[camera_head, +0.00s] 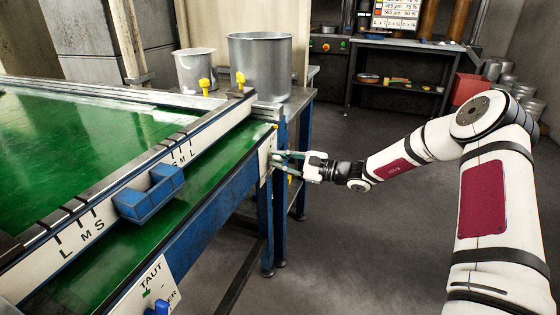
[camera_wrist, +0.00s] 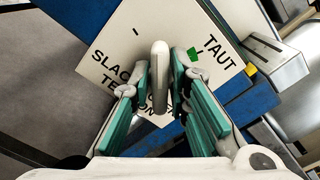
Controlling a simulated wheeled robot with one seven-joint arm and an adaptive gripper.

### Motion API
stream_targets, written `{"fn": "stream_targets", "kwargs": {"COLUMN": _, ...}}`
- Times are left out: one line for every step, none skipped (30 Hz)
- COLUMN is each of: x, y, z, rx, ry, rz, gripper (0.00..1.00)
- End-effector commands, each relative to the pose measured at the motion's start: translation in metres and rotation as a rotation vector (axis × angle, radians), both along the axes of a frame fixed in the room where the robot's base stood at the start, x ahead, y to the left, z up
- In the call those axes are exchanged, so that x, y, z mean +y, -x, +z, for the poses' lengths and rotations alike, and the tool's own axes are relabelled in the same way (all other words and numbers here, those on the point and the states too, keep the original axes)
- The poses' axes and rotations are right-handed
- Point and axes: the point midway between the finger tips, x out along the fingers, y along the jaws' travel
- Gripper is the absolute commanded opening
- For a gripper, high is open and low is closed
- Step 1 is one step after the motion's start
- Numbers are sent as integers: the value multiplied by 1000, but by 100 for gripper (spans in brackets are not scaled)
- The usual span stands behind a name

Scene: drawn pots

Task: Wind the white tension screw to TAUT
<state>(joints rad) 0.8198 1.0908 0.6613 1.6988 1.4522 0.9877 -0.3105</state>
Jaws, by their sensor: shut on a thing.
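The white tension screw (camera_wrist: 159,70) shows in the wrist view as a pale upright bar on a white plate (camera_wrist: 118,57). The plate reads TAUT at upper right and SLACK at left, with part of a lower word hidden by my fingers. A green mark (camera_wrist: 193,54) lies beside TAUT, to the right of the screw's bar. My gripper (camera_wrist: 163,82) has its teal fingers on both sides of the bar and is shut on it. In the head view, my gripper (camera_head: 280,160) reaches the end of the green conveyor; the screw cannot be made out there.
A blue knob (camera_head: 157,308) sits by another TAUT plate (camera_head: 147,283) at the near end. Metal pots (camera_head: 260,65) stand behind.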

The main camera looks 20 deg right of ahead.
Motion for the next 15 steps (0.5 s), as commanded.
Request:
{"fn": "stream_targets", "kwargs": {"x": 0, "y": 0, "z": 0, "rx": 4, "ry": -3, "rz": 0, "gripper": 0}}
{"fn": "stream_targets", "kwargs": {"x": 0, "y": 0, "z": 0, "rx": 8, "ry": -6, "rz": 0, "gripper": 0}}
{"fn": "stream_targets", "kwargs": {"x": 0, "y": 0, "z": 0, "rx": 15, "ry": -10, "rz": 1, "gripper": 0}}
{"fn": "stream_targets", "kwargs": {"x": 0, "y": 0, "z": 0, "rx": 21, "ry": -15, "rz": 1, "gripper": 0}}
{"fn": "stream_targets", "kwargs": {"x": 0, "y": 0, "z": 1, "rx": 30, "ry": -21, "rz": 1, "gripper": 0}}
{"fn": "stream_targets", "kwargs": {"x": 0, "y": 0, "z": 1, "rx": 42, "ry": -30, "rz": 1, "gripper": 0}}
{"fn": "stream_targets", "kwargs": {"x": 0, "y": 0, "z": 1, "rx": 53, "ry": -38, "rz": 1, "gripper": 0}}
{"fn": "stream_targets", "kwargs": {"x": 1, "y": 0, "z": 1, "rx": 66, "ry": -47, "rz": 1, "gripper": 0}}
{"fn": "stream_targets", "kwargs": {"x": 1, "y": 1, "z": 1, "rx": 85, "ry": -60, "rz": 1, "gripper": 0}}
{"fn": "stream_targets", "kwargs": {"x": 1, "y": 1, "z": 2, "rx": 100, "ry": -71, "rz": 1, "gripper": 0}}
{"fn": "stream_targets", "kwargs": {"x": 0, "y": 0, "z": 2, "rx": 117, "ry": -84, "rz": 2, "gripper": 0}}
{"fn": "stream_targets", "kwargs": {"x": 0, "y": 0, "z": 2, "rx": 142, "ry": -101, "rz": 1, "gripper": 0}}
{"fn": "stream_targets", "kwargs": {"x": 0, "y": 0, "z": 2, "rx": 161, "ry": -115, "rz": 1, "gripper": 0}}
{"fn": "stream_targets", "kwargs": {"x": 0, "y": 0, "z": 2, "rx": 182, "ry": -130, "rz": 1, "gripper": 0}}
{"fn": "stream_targets", "kwargs": {"x": 0, "y": 0, "z": 2, "rx": 211, "ry": -151, "rz": 1, "gripper": 0}}
